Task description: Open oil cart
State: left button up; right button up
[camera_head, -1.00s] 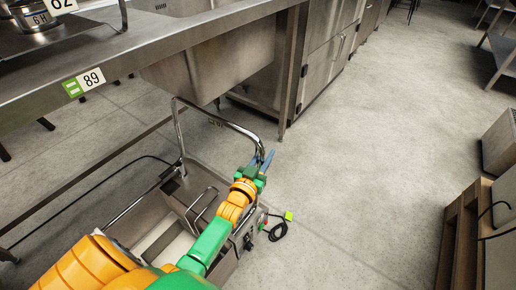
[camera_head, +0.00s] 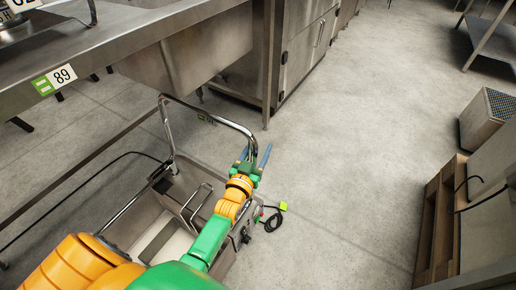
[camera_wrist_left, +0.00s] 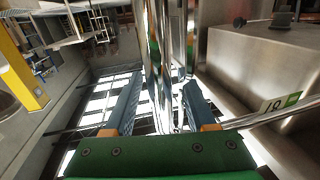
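The oil cart (camera_head: 187,179) is a low steel box on the floor at lower centre in the head view. Its chrome push handle (camera_head: 213,115) rises at the back, and a smaller wire handle (camera_head: 184,208) stands inside its top. My arm hides part of its right side. My left gripper (camera_head: 257,155) is at the right-hand end of the push handle, with its blue fingers apart. In the left wrist view, shiny chrome tubing (camera_wrist_left: 160,60) runs between the open fingers (camera_wrist_left: 160,103); I cannot tell if they touch it. My right gripper is out of view.
A steel counter (camera_head: 130,45) with an 89 tag runs along the left, above the cart. A black cable with a green-yellow plug (camera_head: 283,206) lies right of the cart. A wooden pallet (camera_head: 437,222) and boxes stand at right. The floor between is clear.

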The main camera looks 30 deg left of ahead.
aim_at(253, 159)
pick_arm(q)
jog(key=shift+s+r, duration=0.1)
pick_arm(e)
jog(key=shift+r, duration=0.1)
pick_arm(q)
jog(key=s, duration=0.2)
jog(key=s+p, duration=0.1)
jog(key=s, duration=0.1)
jog(key=s+p, duration=0.1)
jog(key=s, duration=0.1)
jog(key=shift+s+d, duration=0.1)
jog(key=shift+d, duration=0.25)
jog(key=shift+s, duration=0.4)
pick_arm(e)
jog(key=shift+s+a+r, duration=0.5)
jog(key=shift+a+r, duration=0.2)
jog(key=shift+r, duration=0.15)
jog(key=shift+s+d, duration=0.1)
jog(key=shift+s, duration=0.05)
